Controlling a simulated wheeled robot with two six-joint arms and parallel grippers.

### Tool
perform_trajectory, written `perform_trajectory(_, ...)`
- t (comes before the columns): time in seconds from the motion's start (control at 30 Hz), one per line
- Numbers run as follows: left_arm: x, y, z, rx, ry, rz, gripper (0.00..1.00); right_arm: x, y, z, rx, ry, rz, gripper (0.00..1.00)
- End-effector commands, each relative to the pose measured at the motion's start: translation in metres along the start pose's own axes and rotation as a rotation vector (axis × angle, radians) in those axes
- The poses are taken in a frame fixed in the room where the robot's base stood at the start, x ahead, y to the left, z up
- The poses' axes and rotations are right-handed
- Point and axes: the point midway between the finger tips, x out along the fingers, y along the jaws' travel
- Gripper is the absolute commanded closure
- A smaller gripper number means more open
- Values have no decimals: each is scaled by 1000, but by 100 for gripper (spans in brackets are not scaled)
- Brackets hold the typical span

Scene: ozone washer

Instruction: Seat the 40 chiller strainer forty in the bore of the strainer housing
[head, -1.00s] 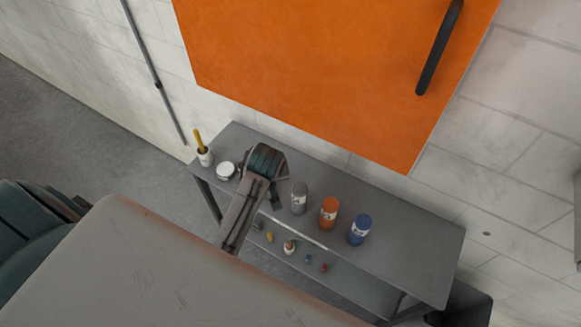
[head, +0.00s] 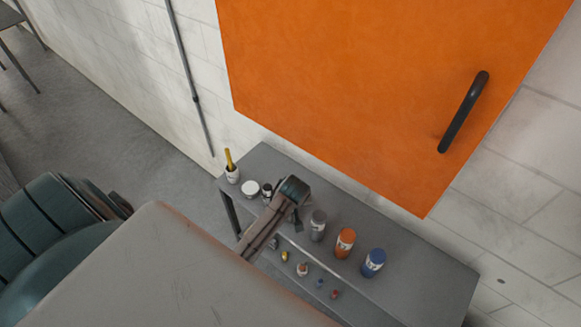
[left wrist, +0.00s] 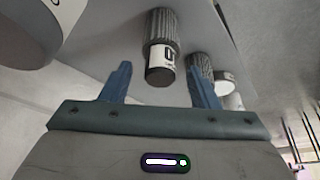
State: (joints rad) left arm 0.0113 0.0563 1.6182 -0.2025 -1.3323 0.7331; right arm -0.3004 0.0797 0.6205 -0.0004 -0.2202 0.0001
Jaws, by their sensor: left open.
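My left gripper (left wrist: 159,68) is open and empty in the left wrist view. A dark ribbed cylinder (left wrist: 160,30) with a black and white labelled end shows between and beyond its fingertips. Its label shows a large "0", but I cannot read the full number. A second ribbed cylinder (left wrist: 200,66) with a white label sits partly behind the right-hand finger. In the head view, my left arm reaches over the grey bench (head: 410,255); its fingertips are hard to make out. I cannot pick out the strainer housing or its bore. My right gripper is not in view.
Grey (head: 318,226), orange (head: 345,242) and blue (head: 373,262) containers stand beside my arm. A white jar (head: 250,189), a dark labelled item (head: 267,190) and a white cup (head: 232,175) stand at the left end. Small items lie lower. An orange panel (head: 390,90) is above.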

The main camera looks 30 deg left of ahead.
Motion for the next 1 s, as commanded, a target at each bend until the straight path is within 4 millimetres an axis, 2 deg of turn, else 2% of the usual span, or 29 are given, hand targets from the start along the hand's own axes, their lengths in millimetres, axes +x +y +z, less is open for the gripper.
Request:
perform_trajectory(0.13, 11, -1, 0, 2, -1, -1, 45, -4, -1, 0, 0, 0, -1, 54)
perform_trajectory(0.37, 14, 0, 1, 2, 0, 0, 45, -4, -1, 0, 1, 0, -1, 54)
perform_trajectory(0.4, 14, 0, 1, 2, 0, 0, 47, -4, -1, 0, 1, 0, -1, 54)
perform_trajectory(0.67, 13, 0, 1, 2, 0, 0, 98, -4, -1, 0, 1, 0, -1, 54)
perform_trajectory(1.0, 12, 0, 0, 1, 0, 1, 100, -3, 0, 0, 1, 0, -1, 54)
